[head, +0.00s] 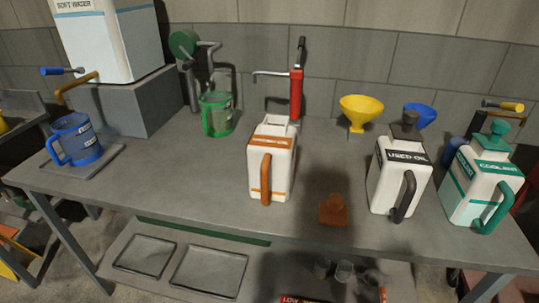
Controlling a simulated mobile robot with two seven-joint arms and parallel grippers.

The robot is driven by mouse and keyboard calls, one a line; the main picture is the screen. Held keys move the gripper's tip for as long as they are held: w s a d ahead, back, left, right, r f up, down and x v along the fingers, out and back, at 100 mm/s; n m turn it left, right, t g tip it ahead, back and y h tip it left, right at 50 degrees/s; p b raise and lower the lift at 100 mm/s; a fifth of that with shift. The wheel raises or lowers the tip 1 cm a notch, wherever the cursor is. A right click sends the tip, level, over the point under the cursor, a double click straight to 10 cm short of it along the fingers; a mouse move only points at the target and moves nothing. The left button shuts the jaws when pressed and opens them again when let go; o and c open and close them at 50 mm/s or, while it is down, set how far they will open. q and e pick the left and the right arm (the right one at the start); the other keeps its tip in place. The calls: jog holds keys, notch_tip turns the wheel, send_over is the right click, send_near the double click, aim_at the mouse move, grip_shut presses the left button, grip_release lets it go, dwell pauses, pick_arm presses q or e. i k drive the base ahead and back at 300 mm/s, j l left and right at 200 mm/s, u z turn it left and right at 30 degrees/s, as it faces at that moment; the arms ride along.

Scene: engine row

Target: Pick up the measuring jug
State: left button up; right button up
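Two see-through jugs look like measuring jugs, and I cannot tell which one the task names. A blue jug (77,138) with small labels and a handle on its left side stands upright on a grey tray (97,165) at the left of the workbench. A green jug (216,115) with its handle toward me stands near the back, by the green hand pump (184,44). Neither gripper is in view.
On the workbench (160,180) stand a white orange-handled can (283,150), an orange cap (333,210), a used oil can (390,175) and a coolant can (470,180). A red pump (296,93) and yellow funnel (361,106) are behind. The left front is clear.

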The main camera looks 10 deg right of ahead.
aim_at(216, 108)
jog(key=i+j+z, duration=0.2)
jog(key=i+j, duration=0.15)
jog(key=j, duration=0.25)
jog(key=i+j+z, duration=0.1)
jog(key=j, duration=0.2)
jog(key=i+j+z, duration=0.1)
jog(key=j, duration=0.25)
jog(key=i+j, duration=0.25)
jog(key=j+z, duration=0.05)
jog(key=j, duration=0.05)
